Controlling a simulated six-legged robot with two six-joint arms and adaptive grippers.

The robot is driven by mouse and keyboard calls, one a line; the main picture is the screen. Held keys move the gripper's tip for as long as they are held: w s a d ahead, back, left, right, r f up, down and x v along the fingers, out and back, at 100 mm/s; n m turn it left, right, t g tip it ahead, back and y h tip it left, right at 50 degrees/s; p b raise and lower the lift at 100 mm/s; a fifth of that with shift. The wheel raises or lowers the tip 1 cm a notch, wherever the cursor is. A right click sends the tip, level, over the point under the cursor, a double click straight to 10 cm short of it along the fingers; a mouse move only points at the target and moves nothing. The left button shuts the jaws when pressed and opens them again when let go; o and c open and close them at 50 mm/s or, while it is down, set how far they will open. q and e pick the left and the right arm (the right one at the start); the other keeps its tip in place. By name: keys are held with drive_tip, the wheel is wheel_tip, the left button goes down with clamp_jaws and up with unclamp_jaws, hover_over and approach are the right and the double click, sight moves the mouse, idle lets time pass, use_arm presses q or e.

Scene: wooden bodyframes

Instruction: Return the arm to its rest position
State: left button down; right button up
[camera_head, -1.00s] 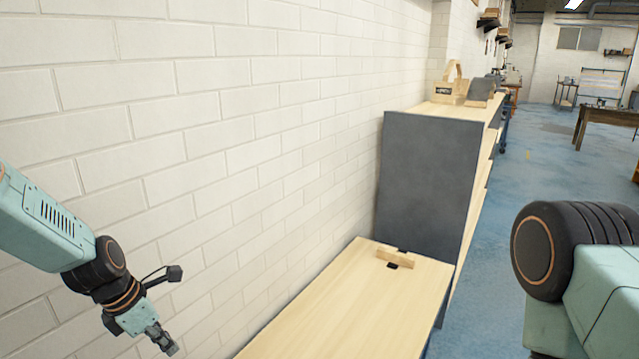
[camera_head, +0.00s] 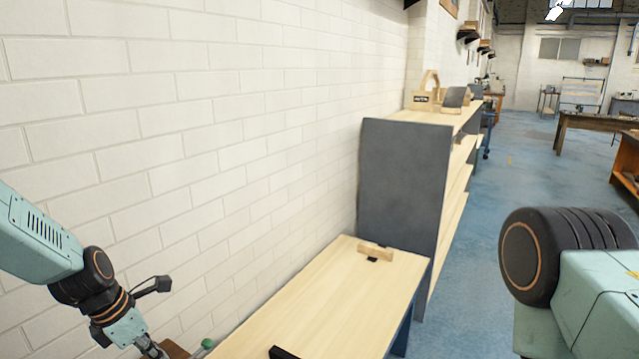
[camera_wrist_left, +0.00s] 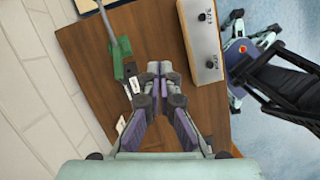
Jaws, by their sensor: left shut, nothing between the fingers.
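My left arm comes in from the left in the head view, beside the white brick wall. Its left gripper (camera_head: 152,348) points down at the bottom edge, partly cut off. In the left wrist view the gripper (camera_wrist_left: 158,68) is shut and empty, its two fingertips together above a brown wooden surface (camera_wrist_left: 158,33). Of my right arm only a black joint and a teal link show at the right of the head view; its gripper is out of view.
A pale wooden table (camera_head: 330,300) carries a small wooden block (camera_head: 375,251). A grey-sided shelf unit (camera_head: 403,190) stands behind it. Blue floor (camera_head: 485,200) is open at right.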

use_arm(q)
drive_tip(key=s+d+f+m, duration=0.1)
drive_tip(key=s+f+m, duration=0.3)
drive_tip(key=s, duration=0.1)
drive_tip(key=s+d+f+m+g+y, duration=0.1)
drive_tip(key=s+d+f+m, duration=0.1)
drive_tip(key=s+f+m, duration=0.2)
drive_tip(key=s+d+f+m, duration=0.1)
drive_tip(key=s+f+m, duration=0.3)
drive_tip(key=s+f, duration=0.1)
drive_tip(key=shift+s+d+f+y, duration=0.3)
drive_tip(key=shift+s+y, duration=0.1)
drive_tip(key=shift+s, duration=0.15)
drive_tip(key=s+d+f+m+g, duration=0.1)
drive_tip(key=s+m, duration=0.6)
drive_tip(key=s, duration=0.3)
drive_tip(key=s+d+f+m, duration=0.1)
drive_tip(key=s+d+m, duration=0.1)
drive_tip(key=s+m, duration=0.65)
wheel_tip(320, 180, down, 17)
drive_tip(key=n+y+b, duration=0.1)
drive_tip(key=b, duration=1.5)
drive_tip(key=shift+b, duration=0.3)
drive_tip(key=shift+s+a+r, duration=0.1)
drive_tip(key=shift+s+a, duration=0.05)
drive_tip(key=shift+s, duration=0.05)
